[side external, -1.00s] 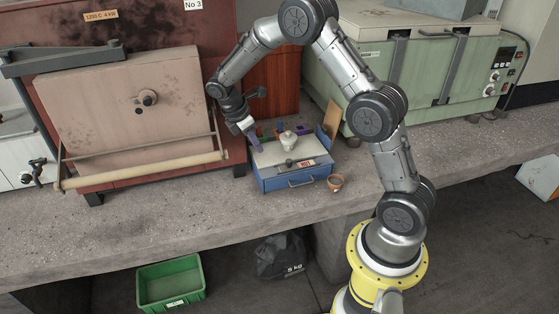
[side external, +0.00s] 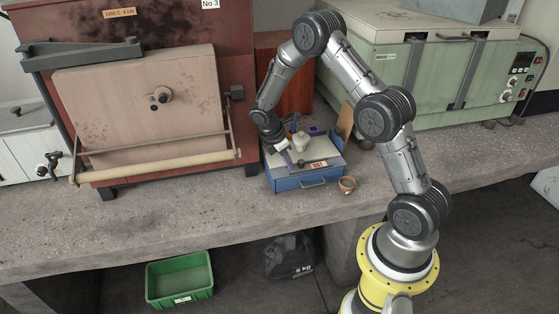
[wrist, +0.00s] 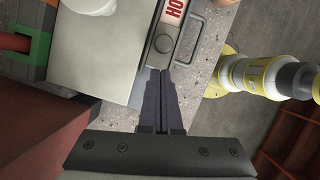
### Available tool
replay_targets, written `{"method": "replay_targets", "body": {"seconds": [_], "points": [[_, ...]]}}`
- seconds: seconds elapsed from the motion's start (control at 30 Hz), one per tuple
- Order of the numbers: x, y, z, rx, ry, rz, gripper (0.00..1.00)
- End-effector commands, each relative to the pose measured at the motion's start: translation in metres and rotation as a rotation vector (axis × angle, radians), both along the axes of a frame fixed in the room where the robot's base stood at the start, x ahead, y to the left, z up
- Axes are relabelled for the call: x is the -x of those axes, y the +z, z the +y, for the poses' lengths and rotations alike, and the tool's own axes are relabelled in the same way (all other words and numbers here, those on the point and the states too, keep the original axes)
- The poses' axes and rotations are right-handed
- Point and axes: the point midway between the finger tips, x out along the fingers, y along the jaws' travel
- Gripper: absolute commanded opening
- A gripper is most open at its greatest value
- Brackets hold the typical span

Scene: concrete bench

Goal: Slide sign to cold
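A sliding sign strip lies along the front top edge of a blue box (side external: 295,184). Its red HOT label (side external: 318,164) is uncovered, and part of it also shows in the wrist view (wrist: 175,9). A round dark knob (wrist: 163,43) is on the slider, beside the label. My gripper (wrist: 162,72) has its two dark fingers together, with nothing seen between them. The fingertips are at the strip, just short of the knob on the side away from HOT. I cannot tell whether they touch it. In the side view my gripper (side external: 289,161) is left of the label.
A white rounded object (side external: 302,143) stands on the box top. A small terracotta pot (side external: 347,184) sits right of the box. A large red-brown kiln (side external: 150,110) is close on the left, a green oven (side external: 440,75) behind right. The bench front (side external: 220,215) is clear.

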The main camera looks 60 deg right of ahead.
Motion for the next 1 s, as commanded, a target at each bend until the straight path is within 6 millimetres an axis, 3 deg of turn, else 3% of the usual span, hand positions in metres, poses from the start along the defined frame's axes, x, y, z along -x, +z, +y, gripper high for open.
{"method": "replay_targets", "body": {"seconds": [0.13, 0.57, 0.83, 1.0], "points": [[0.005, 0.001, -0.009, 0.002, -0.001, -0.001, 0.00], [0.008, 0.001, -0.013, 0.001, -0.001, -0.001, 0.00], [0.043, 0.001, -0.050, 0.001, -0.005, 0.001, 0.00], [0.052, 0.001, -0.059, 0.000, 0.000, 0.000, 0.00]]}}
